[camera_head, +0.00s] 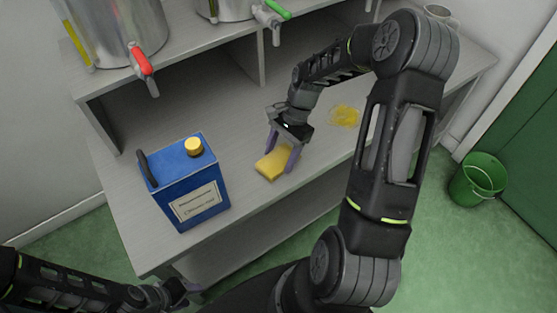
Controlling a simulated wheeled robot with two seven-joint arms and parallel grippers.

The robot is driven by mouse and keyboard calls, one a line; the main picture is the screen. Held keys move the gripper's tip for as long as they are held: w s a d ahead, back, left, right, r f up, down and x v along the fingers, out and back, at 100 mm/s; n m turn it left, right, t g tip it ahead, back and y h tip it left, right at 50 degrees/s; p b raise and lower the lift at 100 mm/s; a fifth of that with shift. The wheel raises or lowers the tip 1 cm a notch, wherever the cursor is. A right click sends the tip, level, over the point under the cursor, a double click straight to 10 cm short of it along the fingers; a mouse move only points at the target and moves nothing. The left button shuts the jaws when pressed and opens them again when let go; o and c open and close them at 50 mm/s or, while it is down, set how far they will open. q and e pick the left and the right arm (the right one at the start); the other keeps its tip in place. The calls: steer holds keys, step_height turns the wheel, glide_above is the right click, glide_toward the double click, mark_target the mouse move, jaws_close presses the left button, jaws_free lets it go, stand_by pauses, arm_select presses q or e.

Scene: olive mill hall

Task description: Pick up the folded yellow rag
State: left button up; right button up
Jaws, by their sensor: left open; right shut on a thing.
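The folded yellow rag (269,168) is a small block-like bundle on or just above the grey counter, right of the blue can. My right gripper (283,162) points down over it, with its purple fingers on either side, shut on the rag. I cannot tell whether the rag touches the counter. My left gripper (182,290) is low at the bottom of the view, in front of the counter, open and apart from the rag.
A blue can (187,183) with a yellow cap stands left of the rag on the counter (250,205). A yellow spill (345,116) lies to the right. Metal tanks with a red-handled tap (142,66) and a green-handled tap (270,14) stand on the shelf above. A green bucket (477,181) is on the floor.

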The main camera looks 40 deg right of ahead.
mark_target(280, 157)
steer(key=c, duration=0.3)
steer(key=shift+c, duration=0.2)
step_height(280, 157, up, 10)
steer(key=shift+p, duration=0.4)
stand_by(0.3)
steer(key=o, duration=0.9)
steer(key=shift+c, duration=0.2)
steer(key=c, duration=0.7)
